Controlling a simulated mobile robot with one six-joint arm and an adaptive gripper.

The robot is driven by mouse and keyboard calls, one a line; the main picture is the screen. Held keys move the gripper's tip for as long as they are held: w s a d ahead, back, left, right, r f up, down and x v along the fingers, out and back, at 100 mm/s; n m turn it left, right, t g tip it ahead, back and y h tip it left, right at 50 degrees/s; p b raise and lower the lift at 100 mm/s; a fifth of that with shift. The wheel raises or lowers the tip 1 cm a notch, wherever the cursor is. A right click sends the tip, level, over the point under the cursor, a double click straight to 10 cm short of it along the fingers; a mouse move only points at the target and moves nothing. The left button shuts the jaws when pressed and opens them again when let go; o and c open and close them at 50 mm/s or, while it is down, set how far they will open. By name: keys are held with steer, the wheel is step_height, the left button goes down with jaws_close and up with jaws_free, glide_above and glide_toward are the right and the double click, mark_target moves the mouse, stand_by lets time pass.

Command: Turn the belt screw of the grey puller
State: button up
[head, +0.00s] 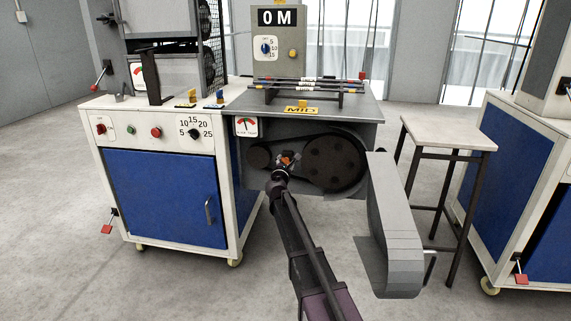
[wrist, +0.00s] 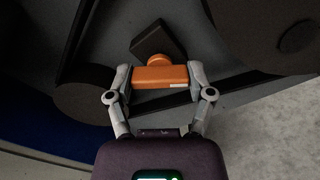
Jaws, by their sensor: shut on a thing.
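The grey puller (head: 361,107) is the grey-topped machine joined to the white and blue cabinet. Its belt housing shows open in the head view, with a large dark pulley (head: 334,162) at right and a smaller one (head: 259,157) at left. The belt screw has an orange head (wrist: 161,77) in front of a dark block (wrist: 158,40) in the wrist view. My gripper (wrist: 160,83) is shut on the orange head, one finger at each end. In the head view, my gripper (head: 284,165) reaches between the pulleys and mostly hides the screw.
A grey belt cover (head: 392,220) hangs open right of the pulleys, close to my arm. A stool (head: 447,133) stands behind it. A blue cabinet door (head: 165,197) is at left. A gauge (head: 246,126) sits above the housing. Floor in front is clear.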

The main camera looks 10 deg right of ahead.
steer(key=shift+w+m, duration=0.15)
steer(key=shift+m, duration=2.25)
steer(key=o, duration=1.1)
steer(key=shift+s, duration=0.2)
steer(key=v, duration=1.1)
steer(key=shift+s, duration=0.35)
